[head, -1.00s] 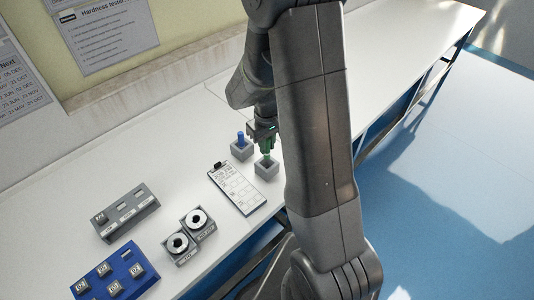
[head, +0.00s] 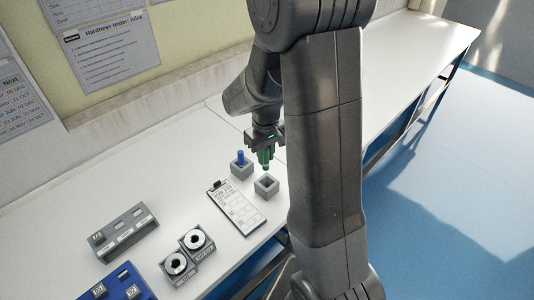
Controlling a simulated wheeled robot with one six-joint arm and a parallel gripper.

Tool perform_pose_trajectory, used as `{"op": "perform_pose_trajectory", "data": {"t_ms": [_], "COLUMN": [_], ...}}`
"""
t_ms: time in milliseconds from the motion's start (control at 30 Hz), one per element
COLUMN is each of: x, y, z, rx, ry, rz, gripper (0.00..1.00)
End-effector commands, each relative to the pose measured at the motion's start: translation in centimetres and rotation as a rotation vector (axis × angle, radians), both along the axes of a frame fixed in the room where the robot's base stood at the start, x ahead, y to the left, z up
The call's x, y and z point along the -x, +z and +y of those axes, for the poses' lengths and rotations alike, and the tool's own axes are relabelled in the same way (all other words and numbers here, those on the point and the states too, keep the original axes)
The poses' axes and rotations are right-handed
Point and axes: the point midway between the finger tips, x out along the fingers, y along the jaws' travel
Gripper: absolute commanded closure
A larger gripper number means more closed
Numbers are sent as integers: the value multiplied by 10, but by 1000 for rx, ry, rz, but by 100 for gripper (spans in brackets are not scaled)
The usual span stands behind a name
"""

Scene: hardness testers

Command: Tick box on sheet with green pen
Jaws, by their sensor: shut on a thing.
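My gripper (head: 265,150) is shut on the green pen (head: 266,160) and holds it upright above the table. The pen's lower end is just above or behind the empty square grey holder (head: 266,188); I cannot tell the exact gap. The sheet (head: 238,208) lies on a clipboard with a dark clip, left of and in front of the holder. Printed rows and boxes show on it, too small to read.
A blue pen (head: 240,158) stands in a second grey holder (head: 241,170) close to the left of my gripper. Two ring-topped blocks (head: 187,255), a grey slotted block (head: 123,233) and a blue tray (head: 115,288) stand front left. The table (head: 395,70) is clear at the far right.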

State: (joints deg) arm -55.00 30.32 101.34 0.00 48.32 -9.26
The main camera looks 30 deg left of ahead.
Motion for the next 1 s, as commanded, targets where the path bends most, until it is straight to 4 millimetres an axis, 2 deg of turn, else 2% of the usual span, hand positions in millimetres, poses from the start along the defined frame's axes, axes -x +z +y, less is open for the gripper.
{"op": "perform_pose_trajectory", "data": {"t_ms": [167,400,600,767,1000], "x": [26,82,116,128,130], "y": [-8,-26,-37,-42,-52], "z": [20,52,67,70,71], "rx": [3,4,2,2,2], "ry": [8,9,5,1,0], "rz": [1,2,1,1,1], "gripper": [100,100,100,100,100]}}
